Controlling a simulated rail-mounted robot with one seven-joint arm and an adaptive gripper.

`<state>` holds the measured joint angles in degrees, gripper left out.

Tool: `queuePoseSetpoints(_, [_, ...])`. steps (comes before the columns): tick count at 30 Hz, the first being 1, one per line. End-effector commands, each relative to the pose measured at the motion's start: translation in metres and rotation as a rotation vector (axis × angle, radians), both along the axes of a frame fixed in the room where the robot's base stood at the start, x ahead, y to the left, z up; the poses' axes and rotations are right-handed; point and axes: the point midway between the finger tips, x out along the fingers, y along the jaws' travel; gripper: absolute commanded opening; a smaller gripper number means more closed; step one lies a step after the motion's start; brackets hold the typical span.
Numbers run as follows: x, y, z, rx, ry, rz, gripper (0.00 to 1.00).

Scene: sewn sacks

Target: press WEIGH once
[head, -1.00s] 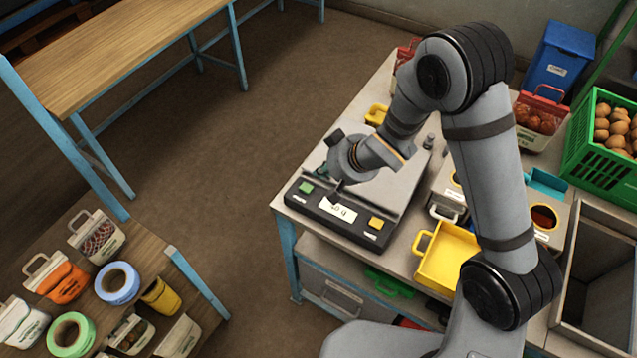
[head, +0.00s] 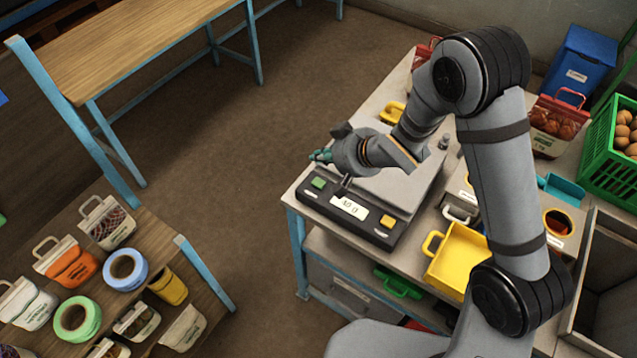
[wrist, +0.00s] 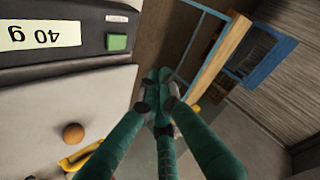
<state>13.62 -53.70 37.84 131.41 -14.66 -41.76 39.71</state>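The scale (head: 345,213) is a dark-fronted unit with a pale pan on the bench. Its front has a green button (head: 319,183) at left and an orange-yellow button (head: 387,221) at right; their labels are too small to read. The display (head: 350,207) reads 40 g in the wrist view (wrist: 40,33). The green button also shows in the wrist view (wrist: 117,42). My gripper (head: 320,155) is above and beyond the scale's left end, apart from the green button. Its teal fingers (wrist: 158,90) are drawn together, with nothing visible between them.
A small brown round item (wrist: 73,132) lies on the pan. A yellow tray (head: 462,262) stands right of the scale. Green (head: 608,150) and blue (head: 583,62) bins are at the back right. A side table (head: 190,250) holds several bags and tape rolls. The floor left of the bench is clear.

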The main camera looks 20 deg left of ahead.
Motion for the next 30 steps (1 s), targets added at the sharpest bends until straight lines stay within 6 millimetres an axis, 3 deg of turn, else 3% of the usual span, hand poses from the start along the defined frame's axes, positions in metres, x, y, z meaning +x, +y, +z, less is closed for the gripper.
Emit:
queuePoseSetpoints(9, [0.000,-0.001,-0.048,-0.002,0.002,-0.001,0.00])
queuePoseSetpoints(15, [0.000,0.000,-0.070,-0.001,0.000,-0.001,0.00])
queuePoseSetpoints(30, [0.000,0.000,-0.072,0.000,0.000,-0.001,0.00])
